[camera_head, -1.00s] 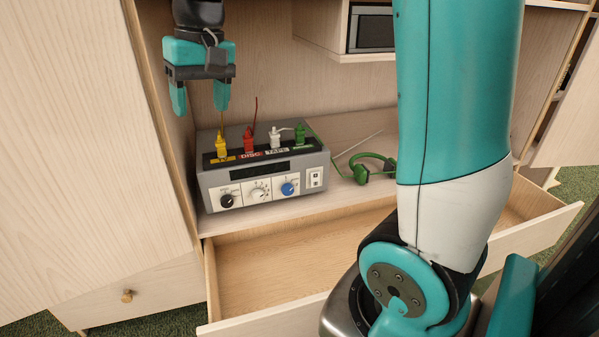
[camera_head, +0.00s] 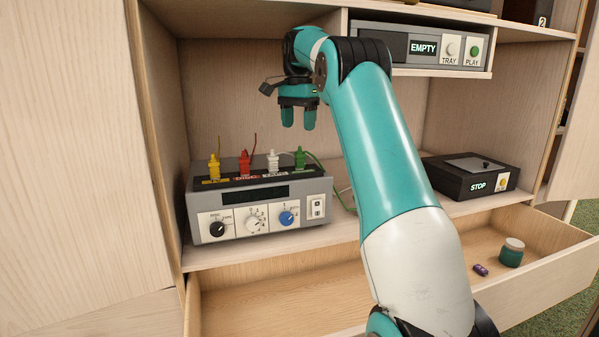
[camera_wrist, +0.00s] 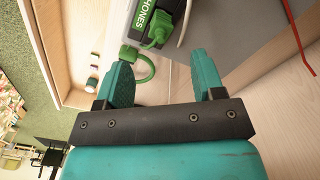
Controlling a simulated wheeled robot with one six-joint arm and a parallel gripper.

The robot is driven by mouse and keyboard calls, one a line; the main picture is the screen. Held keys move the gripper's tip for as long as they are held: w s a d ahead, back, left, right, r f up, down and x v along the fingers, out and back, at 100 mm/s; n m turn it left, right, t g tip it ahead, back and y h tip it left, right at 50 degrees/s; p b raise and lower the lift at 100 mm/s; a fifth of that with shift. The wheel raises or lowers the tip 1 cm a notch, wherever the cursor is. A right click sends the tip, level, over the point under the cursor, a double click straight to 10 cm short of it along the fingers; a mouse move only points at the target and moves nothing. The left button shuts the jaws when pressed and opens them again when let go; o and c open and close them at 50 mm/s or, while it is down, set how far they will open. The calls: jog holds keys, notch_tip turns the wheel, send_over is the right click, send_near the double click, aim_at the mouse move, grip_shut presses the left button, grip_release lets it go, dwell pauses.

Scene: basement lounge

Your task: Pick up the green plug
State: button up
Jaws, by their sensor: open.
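The green plug (camera_head: 300,158) stands upright at the right end of the row on top of the grey box (camera_head: 262,207), with a green cord running from it. In the wrist view the green plug (camera_wrist: 157,29) is at the top, beside a label reading "HONES", beyond the fingertips. My gripper (camera_head: 298,119) is open and empty, above the plug and apart from it. Its two teal fingers (camera_wrist: 163,72) show in the wrist view with a gap between them.
Yellow (camera_head: 214,168), red (camera_head: 244,163) and white (camera_head: 273,162) plugs stand left of the green one. A black STOP box (camera_head: 470,178) sits at right on the shelf. The open drawer (camera_head: 270,298) below holds a green jar (camera_head: 511,252) and a small purple item (camera_head: 480,270).

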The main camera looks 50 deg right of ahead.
aim_at(299, 153)
notch_tip(299, 153, down, 5)
jog(key=b, duration=0.3)
jog(key=shift+f, duration=0.2)
jog(key=f+b, duration=0.4)
jog(key=f, duration=0.1)
jog(key=shift+d, duration=0.2)
jog(key=c, duration=1)
jog(key=shift+r, duration=0.1)
